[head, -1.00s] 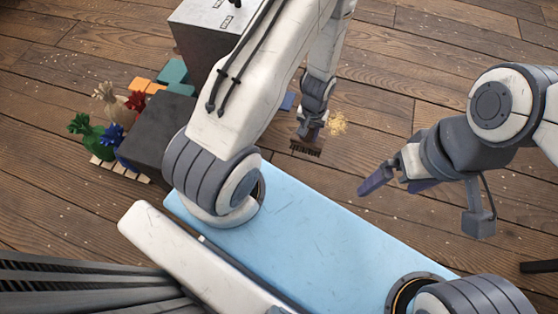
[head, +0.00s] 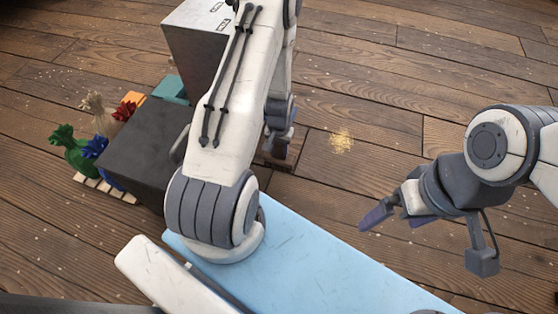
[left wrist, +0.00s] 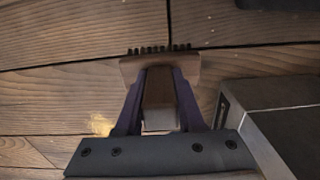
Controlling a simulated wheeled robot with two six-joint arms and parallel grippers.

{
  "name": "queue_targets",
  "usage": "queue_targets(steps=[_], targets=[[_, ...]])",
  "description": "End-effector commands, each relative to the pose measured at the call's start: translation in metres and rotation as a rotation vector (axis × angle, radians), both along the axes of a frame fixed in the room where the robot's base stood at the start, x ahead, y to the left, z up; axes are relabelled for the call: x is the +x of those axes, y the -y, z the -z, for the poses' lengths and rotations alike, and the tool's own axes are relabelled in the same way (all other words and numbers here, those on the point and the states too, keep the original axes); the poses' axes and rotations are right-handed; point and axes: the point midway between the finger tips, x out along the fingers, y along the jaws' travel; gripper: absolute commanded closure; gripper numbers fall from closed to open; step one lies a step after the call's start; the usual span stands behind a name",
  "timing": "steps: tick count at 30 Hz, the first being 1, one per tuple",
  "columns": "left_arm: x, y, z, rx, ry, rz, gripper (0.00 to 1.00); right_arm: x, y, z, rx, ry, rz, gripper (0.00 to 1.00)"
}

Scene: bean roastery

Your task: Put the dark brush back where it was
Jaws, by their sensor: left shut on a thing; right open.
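My left gripper (head: 277,150) points down at the floor beyond my left arm. In the left wrist view its purple fingers (left wrist: 160,85) are closed on the handle of the brush. The brush (left wrist: 158,68) has a brown head and a row of dark bristles at its far edge. In the head view, only a little of the brush (head: 268,163) shows below the gripper; my arm hides much of it. I cannot tell whether the bristles touch the floor. My right gripper (head: 396,218) is open and empty on the right, above the floor.
A yellowish pile of crumbs (head: 341,141) lies on the wooden floor, right of my left gripper. A dark box (head: 146,125) and a tall grey cabinet (head: 190,45) stand at left. Several tied sacks (head: 75,152) sit on a pallet. The floor at upper right is clear.

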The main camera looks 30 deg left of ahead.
Motion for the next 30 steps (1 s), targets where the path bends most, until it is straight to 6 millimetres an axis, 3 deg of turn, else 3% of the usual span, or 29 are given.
queue_targets(steps=[9,22,23,25,30], targets=[[0.0,0.0,0.039,0.0,0.0,0.001,1.0,0.0,0.0,0.034,0.0,0.0,0.0,0.0],[0.0,0.0,0.043,0.0,0.0,0.001,1.0,0.0,0.0,0.035,0.0,0.0,0.0,0.0],[0.0,0.0,0.043,0.0,-0.001,0.001,0.59,0.0,0.0,0.035,0.0,0.0,0.0,0.0],[0.0,0.0,0.042,0.0,0.0,0.001,0.33,0.0,0.0,0.034,0.0,0.0,0.0,0.0],[0.0,0.0,0.042,0.0,0.0,0.001,0.33,0.0,0.0,0.034,0.0,0.0,0.0,0.0]])
